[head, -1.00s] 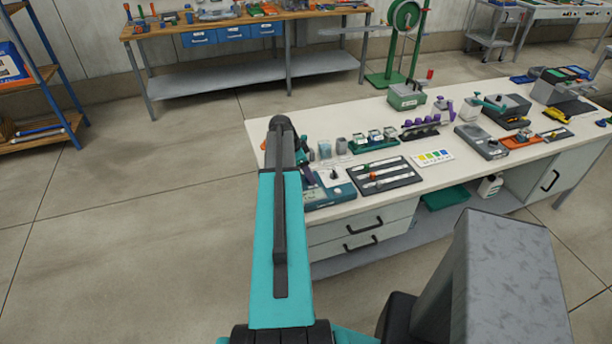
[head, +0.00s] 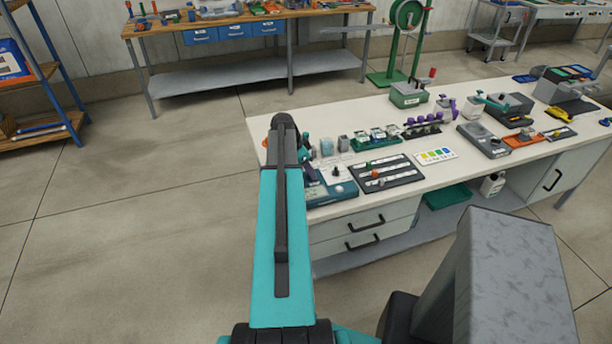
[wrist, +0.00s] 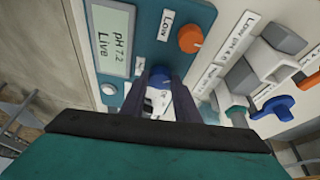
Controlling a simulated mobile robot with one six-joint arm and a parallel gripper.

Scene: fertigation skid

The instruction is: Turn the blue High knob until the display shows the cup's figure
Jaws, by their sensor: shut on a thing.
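In the wrist view, the teal meter box (wrist: 150,30) has a display (wrist: 108,38) that reads "pH 7.2" and "Live". An orange knob (wrist: 190,38) sits beside a "Low" label. The blue knob (wrist: 160,80) is between the fingers of my gripper (wrist: 161,92), which is shut on it. The fingers hide part of the knob and the panel around it. Labelled items stand right of the box; one label (wrist: 238,32) reads roughly "Low pH 4". In the head view, the meter box (head: 332,192) is partly behind my arm, which hides the knob and gripper.
A round button (wrist: 108,88) is on the panel near the display. Grey fittings with a blue handle (wrist: 273,107) stand close to the right of the box. In the head view, a dark tray (head: 388,175) with tools lies right of the meter, and the white bench (head: 470,180) is crowded.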

